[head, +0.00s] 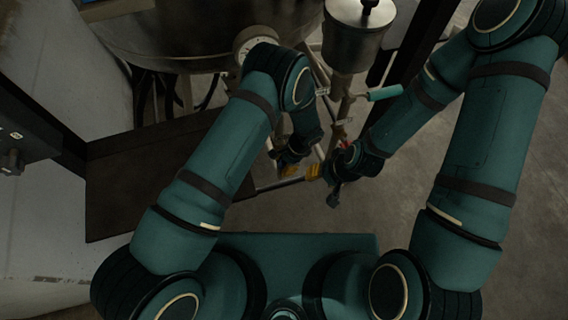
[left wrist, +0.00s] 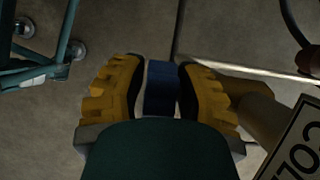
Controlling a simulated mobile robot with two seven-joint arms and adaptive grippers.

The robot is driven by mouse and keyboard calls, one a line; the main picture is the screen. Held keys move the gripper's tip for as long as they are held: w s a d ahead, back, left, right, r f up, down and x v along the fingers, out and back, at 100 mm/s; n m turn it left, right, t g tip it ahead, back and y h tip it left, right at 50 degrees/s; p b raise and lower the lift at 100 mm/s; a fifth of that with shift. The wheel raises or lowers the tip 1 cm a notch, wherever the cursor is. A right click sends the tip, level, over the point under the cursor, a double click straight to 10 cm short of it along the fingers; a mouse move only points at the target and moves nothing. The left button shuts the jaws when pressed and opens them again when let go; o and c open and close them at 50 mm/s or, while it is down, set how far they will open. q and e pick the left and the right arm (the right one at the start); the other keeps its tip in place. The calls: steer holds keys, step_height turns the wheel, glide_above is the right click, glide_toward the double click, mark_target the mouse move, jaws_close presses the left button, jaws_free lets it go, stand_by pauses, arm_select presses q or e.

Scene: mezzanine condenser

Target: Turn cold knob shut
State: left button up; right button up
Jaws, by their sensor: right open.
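The cold knob is a dark blue block (left wrist: 161,88) in the left wrist view. It sits between the two yellow ribbed fingers of my left gripper (left wrist: 162,92), which appear to touch it on both sides. A label plate (left wrist: 296,145) with the letters "COL" shows at the right edge of that view. In the head view my left gripper (head: 290,170) is low under the vessel, and its wrist hides the knob. My right gripper (head: 323,185) is open close to its right, apparently empty.
A large metal vessel (head: 190,40) with a round gauge (head: 250,42) hangs above my left arm. A smaller steel pot (head: 352,40) and a teal-handled lever (head: 384,92) are to the right. A dark flat panel (head: 130,190) lies left. Thin pipes surround the grippers.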

arm_select(q)
jaws_close()
steer(key=shift+y, duration=0.3)
steer(key=shift+s+g+y, duration=0.1)
steer(key=shift+g+y, duration=0.4)
steer(key=shift+y, duration=0.7)
steer(key=shift+r+g+y, duration=0.15)
steer(key=shift+g+y, duration=0.45)
steer(key=shift+y, duration=1.1)
steer(key=shift+a, duration=0.1)
steer(key=o, duration=0.6)
jaws_free()
steer(key=shift+r, duration=0.1)
